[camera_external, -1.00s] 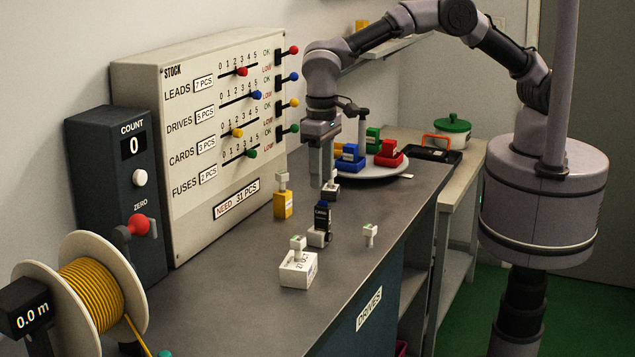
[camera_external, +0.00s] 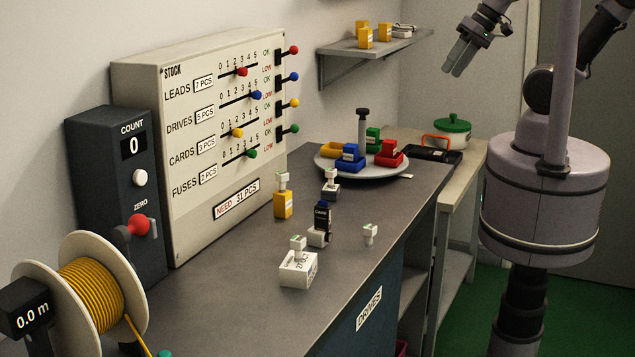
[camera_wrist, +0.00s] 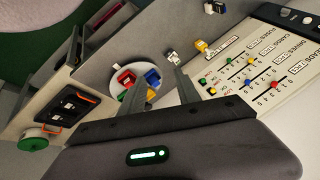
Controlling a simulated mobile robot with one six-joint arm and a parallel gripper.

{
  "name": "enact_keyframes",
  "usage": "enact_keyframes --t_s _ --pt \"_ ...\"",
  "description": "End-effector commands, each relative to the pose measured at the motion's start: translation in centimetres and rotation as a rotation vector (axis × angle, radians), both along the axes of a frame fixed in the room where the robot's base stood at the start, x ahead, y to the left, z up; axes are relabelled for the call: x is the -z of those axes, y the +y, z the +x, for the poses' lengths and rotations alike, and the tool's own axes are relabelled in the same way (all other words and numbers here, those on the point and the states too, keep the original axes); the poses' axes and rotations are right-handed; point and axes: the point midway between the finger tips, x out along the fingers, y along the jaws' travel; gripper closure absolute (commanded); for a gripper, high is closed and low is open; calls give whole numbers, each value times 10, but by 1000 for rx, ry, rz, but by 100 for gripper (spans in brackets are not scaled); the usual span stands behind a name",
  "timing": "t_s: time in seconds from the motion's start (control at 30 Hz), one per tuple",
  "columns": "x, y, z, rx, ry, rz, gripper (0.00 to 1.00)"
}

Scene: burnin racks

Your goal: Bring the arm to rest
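My gripper (camera_external: 455,71) is raised high at the upper right of the external view, well above and behind the bench, pointing down and to the left. The arm is folded back near its column. In the wrist view, the two fingers of my gripper (camera_wrist: 161,74) stand apart with nothing held between them. No object hangs from the gripper.
On the bench (camera_external: 215,290) stand several small blocks, among them a yellow one (camera_external: 283,205) and a white one (camera_external: 298,268). A round tray (camera_external: 375,175) with coloured bins, a stock panel (camera_external: 130,85), a wire spool (camera_external: 125,265) and a wall shelf (camera_external: 375,45) surround them.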

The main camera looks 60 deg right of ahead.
Motion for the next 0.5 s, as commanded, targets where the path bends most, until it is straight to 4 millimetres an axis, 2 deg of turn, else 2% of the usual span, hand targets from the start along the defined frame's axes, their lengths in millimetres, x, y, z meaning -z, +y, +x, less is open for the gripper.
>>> enact_keyframes --t_s 0.1,0.37,0.47,0.5 --pt "7 -5 -10 15 -19 -1 61" --pt "11 -4 -10 13 -17 -1 61" --pt "38 -4 -9 13 -17 -1 61" --pt "55 -4 -9 13 -17 -1 61"
